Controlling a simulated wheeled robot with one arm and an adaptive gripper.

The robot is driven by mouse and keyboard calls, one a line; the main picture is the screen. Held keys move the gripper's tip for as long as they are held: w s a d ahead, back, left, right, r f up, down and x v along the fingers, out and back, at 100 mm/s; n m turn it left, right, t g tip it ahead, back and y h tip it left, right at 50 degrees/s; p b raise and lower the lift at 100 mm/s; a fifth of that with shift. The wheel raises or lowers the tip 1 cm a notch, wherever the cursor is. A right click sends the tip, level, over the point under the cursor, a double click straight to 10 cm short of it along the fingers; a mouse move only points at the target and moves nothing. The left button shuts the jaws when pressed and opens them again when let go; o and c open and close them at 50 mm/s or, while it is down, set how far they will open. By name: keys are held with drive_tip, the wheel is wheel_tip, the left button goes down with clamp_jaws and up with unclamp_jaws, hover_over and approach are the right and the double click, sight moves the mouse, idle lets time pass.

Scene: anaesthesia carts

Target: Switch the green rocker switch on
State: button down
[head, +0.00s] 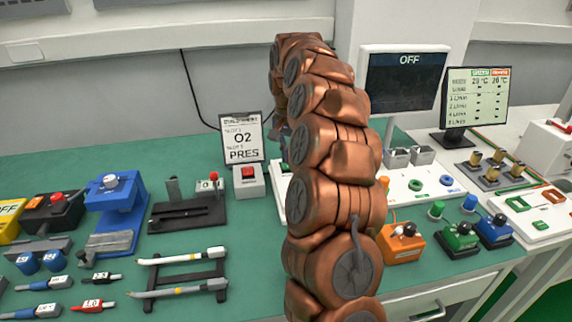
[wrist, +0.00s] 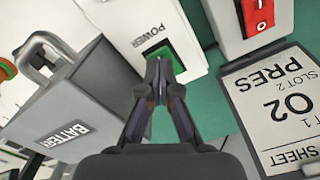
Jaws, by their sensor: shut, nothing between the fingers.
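The green rocker switch (wrist: 153,50) is set in a white box (wrist: 127,22) marked POWER, in the upper middle of the wrist view. My gripper (wrist: 159,66) is shut and empty, its fingertips overlapping the switch's near edge in the picture. I cannot tell whether they touch it. The fingertips hide part of the switch, and its rocker position is unclear. In the head view my copper arm covers most of this box and my gripper. A screen (head: 404,82) behind my arm reads OFF.
A grey BATTERY block (wrist: 75,105) stands left of my gripper in the wrist view. On the right are a box with a red switch (wrist: 259,14) and a sign (wrist: 275,105) reading O2 PRES. The green bench (head: 250,240) is crowded, with some clear surface at its front.

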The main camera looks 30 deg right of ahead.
sight(287, 166)
drive_tip(key=shift+f+b, duration=0.6)
drive_tip(key=shift+f, duration=0.55)
idle(0.7)
drive_tip(key=shift+r, duration=0.1)
drive_tip(key=shift+r+p, duration=1.3)
drive_tip(key=shift+r, duration=2.15)
